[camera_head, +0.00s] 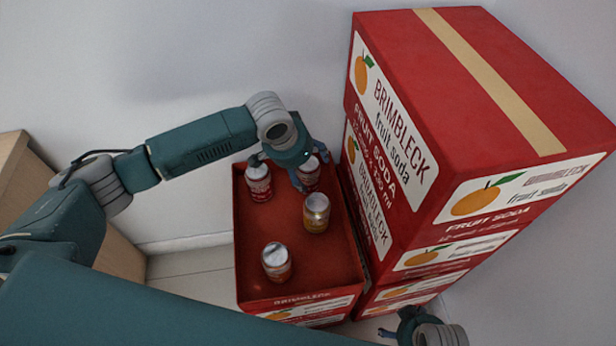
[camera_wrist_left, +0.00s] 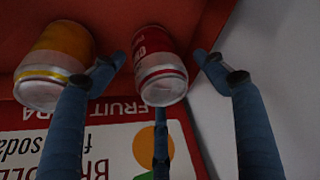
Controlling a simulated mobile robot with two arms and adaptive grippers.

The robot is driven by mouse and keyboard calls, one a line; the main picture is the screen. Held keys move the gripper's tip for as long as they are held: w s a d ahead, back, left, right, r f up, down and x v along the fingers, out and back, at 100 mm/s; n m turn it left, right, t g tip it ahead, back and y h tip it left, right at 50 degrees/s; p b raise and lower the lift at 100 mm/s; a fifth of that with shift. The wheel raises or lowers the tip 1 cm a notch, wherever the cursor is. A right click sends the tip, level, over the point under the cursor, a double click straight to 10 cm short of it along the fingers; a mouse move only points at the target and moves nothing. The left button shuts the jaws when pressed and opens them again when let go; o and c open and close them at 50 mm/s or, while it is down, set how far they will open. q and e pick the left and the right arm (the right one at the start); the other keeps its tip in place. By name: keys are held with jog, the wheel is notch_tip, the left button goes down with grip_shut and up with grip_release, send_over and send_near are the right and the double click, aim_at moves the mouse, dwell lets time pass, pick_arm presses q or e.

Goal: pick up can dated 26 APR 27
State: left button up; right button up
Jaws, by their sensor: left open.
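Several cans stand on the red top inside a low-rimmed red carton (camera_head: 300,235). One red can (camera_head: 258,183) is at the back left, another red can (camera_head: 310,176) at the back right. No date is readable on any can. My left gripper (camera_head: 292,165) is open over the back right red can. In the left wrist view that can (camera_wrist_left: 158,68) lies between the spread fingers (camera_wrist_left: 160,62), with the yellow can (camera_wrist_left: 55,62) beside the left finger.
A tall stack of red Brimbleck fruit soda cartons (camera_head: 440,120) stands close on the right. A wall is behind, and a brown box (camera_head: 20,180) is at the left. My right gripper (camera_head: 400,325) shows partly at the bottom, beside the stack.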

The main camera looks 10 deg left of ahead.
pick_arm(q)
jog(key=shift+w+f, duration=0.2)
jog(key=shift+f, duration=0.15)
jog(key=c, duration=1.3)
jog(key=shift+r, duration=0.1)
jog(key=shift+c, duration=0.9)
jog(key=shift+r, duration=0.1)
